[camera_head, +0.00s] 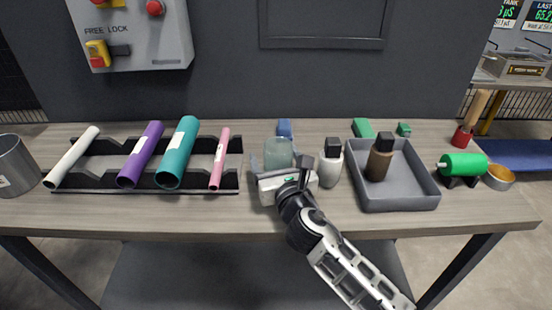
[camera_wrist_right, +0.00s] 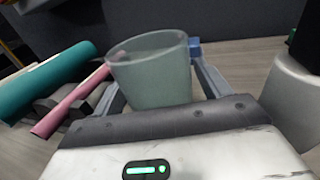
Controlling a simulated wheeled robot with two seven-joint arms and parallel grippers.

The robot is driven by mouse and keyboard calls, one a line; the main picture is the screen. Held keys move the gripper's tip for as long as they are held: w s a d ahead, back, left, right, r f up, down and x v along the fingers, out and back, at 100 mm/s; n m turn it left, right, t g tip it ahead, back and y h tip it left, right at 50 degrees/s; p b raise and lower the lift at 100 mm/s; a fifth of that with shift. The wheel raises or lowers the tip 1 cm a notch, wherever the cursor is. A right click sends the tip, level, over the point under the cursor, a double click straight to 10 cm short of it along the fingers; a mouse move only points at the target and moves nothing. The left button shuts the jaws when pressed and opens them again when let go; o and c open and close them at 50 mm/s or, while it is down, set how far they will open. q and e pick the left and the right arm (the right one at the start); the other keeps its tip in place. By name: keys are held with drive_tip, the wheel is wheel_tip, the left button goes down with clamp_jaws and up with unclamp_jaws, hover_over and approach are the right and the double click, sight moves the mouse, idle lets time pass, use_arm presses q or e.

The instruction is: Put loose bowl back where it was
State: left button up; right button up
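A grey-green translucent cup (camera_head: 278,154) stands mid-table and also shows in the wrist view (camera_wrist_right: 152,78). My right gripper (camera_head: 281,172) is low over the table with a finger on either side of this cup. The fingers look spread wider than the cup, with no clear grip on it. The far fingertips are partly hidden behind the cup in the wrist view. My left gripper is not in view.
A white bottle (camera_head: 331,164) stands close right of my right gripper. A grey tray (camera_head: 405,200) holds a brown bottle (camera_head: 379,158). Coloured tubes lie on a dark rack (camera_head: 100,189) at left, beside a metal container (camera_head: 16,166).

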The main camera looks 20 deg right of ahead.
drive_tip(key=shift+r, duration=0.1)
drive_tip(key=shift+s, duration=0.15)
drive_tip(key=s, duration=1)
drive_tip(key=shift+s+a, duration=0.1)
drive_tip(key=shift+s, duration=0.55)
drive_tip(key=shift+s+r, duration=0.1)
drive_tip(key=shift+s, duration=0.1)
